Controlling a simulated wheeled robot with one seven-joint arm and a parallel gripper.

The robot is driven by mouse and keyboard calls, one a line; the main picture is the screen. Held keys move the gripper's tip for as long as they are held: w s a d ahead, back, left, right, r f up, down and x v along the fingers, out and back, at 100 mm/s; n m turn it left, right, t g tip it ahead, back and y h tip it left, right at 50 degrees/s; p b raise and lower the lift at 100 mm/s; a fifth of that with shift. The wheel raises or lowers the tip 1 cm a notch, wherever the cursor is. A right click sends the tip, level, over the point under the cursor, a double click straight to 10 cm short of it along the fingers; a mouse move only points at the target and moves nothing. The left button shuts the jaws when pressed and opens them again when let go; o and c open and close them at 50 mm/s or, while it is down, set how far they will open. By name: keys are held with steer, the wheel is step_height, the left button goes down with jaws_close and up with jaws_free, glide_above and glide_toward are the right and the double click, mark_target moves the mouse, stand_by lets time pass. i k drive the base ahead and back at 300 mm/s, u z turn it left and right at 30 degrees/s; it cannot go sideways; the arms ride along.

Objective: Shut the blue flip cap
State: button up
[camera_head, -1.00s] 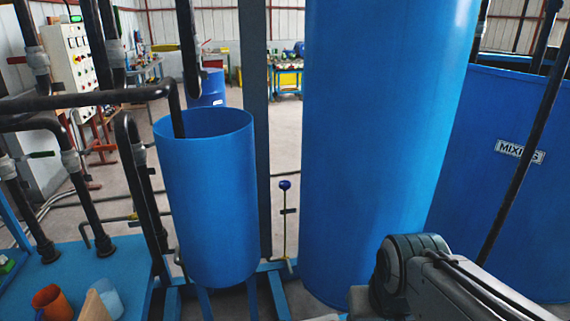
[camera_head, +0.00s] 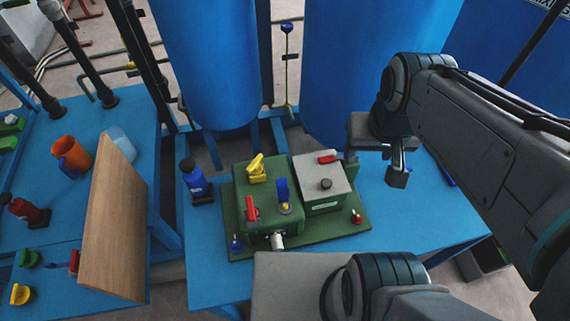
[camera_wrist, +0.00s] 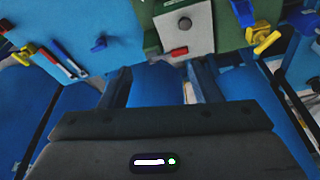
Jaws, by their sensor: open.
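The blue flip cap (camera_head: 283,189) stands raised on the green box (camera_head: 250,212) at the middle of the table in the head view, above a small yellow part. It also shows near the top of the wrist view (camera_wrist: 243,12), partly cut off by the frame edge. My gripper (camera_head: 398,174) is open and empty, to the right of the box and apart from the cap.
A yellow lever (camera_head: 257,168) and red lever (camera_head: 251,208) stand close to the cap. A grey-topped box (camera_head: 322,180) adjoins on the right. A blue bottle (camera_head: 193,180) stands left. A wooden board (camera_head: 115,230) rises farther left.

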mark_target(283, 188)
steer(key=u, duration=1.35)
steer(key=k, duration=0.7)
steer(key=z, duration=0.85)
